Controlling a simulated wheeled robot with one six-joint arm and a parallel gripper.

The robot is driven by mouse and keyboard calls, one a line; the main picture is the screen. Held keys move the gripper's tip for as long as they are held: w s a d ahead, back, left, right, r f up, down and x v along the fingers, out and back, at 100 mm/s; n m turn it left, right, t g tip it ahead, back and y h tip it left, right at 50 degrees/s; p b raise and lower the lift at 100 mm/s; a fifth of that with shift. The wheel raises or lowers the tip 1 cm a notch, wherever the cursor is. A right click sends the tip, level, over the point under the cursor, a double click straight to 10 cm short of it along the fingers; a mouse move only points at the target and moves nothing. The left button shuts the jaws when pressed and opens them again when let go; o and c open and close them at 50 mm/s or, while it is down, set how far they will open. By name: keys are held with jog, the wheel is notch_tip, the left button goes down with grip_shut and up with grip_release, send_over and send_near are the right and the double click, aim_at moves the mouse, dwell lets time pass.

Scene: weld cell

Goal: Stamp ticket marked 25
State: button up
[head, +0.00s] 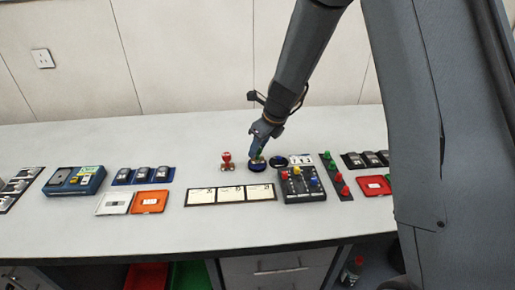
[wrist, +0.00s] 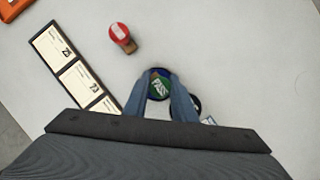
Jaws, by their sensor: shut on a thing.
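My gripper (head: 258,153) points down over a round dark blue pad (head: 257,169). In the wrist view my gripper (wrist: 160,95) is shut on a round green stamp (wrist: 160,85) with "PASS" on its top. The stamp is at the pad; I cannot tell if its face touches it. The pad's blue rim shows around the stamp. Three tickets lie in a black-framed row left of the gripper in the wrist view. The end ticket (wrist: 51,45) appears marked 25; it is the leftmost ticket (head: 201,197) in the head view. The middle one seems to read 73.
A red stamp (head: 227,161) stands left of the pad. A second dark round pad (head: 278,161) is close on the right. A black box with coloured knobs (head: 303,186) stands right of the tickets. The table in front of the tickets is clear.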

jog(key=shift+f, duration=0.55)
dwell(2.0)
notch_tip(320, 180, up, 7)
jog(key=p, duration=0.8)
dwell(0.4)
